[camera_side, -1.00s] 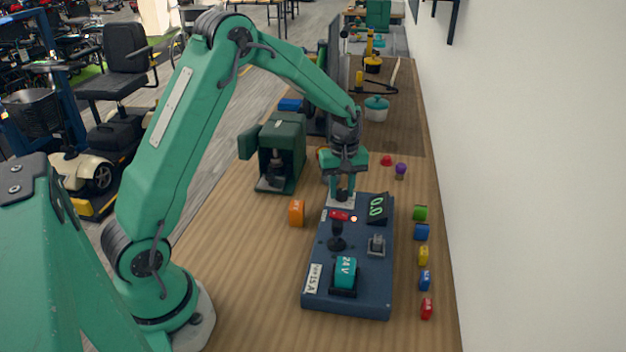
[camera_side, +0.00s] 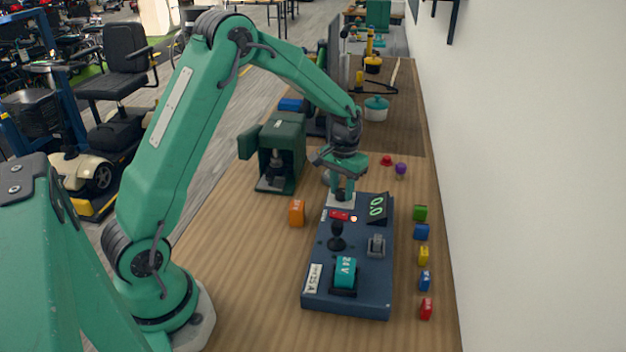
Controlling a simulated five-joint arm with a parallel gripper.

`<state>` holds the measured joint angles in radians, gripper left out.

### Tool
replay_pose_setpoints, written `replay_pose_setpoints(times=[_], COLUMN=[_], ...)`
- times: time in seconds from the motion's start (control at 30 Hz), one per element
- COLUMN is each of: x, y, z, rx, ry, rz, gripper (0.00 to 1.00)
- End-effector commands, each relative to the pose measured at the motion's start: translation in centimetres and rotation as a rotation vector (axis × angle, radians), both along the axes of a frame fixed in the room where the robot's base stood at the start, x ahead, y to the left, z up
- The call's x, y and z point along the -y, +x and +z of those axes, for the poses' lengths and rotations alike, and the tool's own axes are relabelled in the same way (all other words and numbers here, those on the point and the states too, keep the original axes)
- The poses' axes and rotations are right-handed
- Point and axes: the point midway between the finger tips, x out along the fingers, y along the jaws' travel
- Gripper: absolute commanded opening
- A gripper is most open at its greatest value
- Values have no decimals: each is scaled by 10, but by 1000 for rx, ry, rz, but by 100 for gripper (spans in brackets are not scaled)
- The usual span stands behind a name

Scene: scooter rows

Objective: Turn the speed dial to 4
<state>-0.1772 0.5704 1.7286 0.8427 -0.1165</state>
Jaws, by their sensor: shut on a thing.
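A dark blue control panel (camera_side: 360,302) lies on the wooden bench. A white plate (camera_side: 340,201) sits at the panel's far left end. My gripper (camera_side: 342,194) points down over this plate and is shut on the speed dial, which its fingers hide. The dial's pointer and numbers cannot be read here. The display (camera_side: 377,208) beside it shows 0.0 in green digits. A red switch (camera_side: 339,215) and a small lit lamp (camera_side: 354,218) sit just in front of the plate.
The panel also carries a black joystick (camera_side: 337,238), a grey switch (camera_side: 376,245) and a teal 24 V block (camera_side: 345,272). Several small coloured blocks line the right side, near the wall.

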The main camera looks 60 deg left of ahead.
Motion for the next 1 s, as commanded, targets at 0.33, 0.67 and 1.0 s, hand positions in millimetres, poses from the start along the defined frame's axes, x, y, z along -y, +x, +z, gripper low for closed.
replay_pose_setpoints(times=[0.33,0.67,1.0], x=[0,0,0], y=[0,0,0], z=[1,1,2], rx=[1,1,1], ry=[0,0,0], rz=[-324,-548,-623], gripper=[8,8,8])
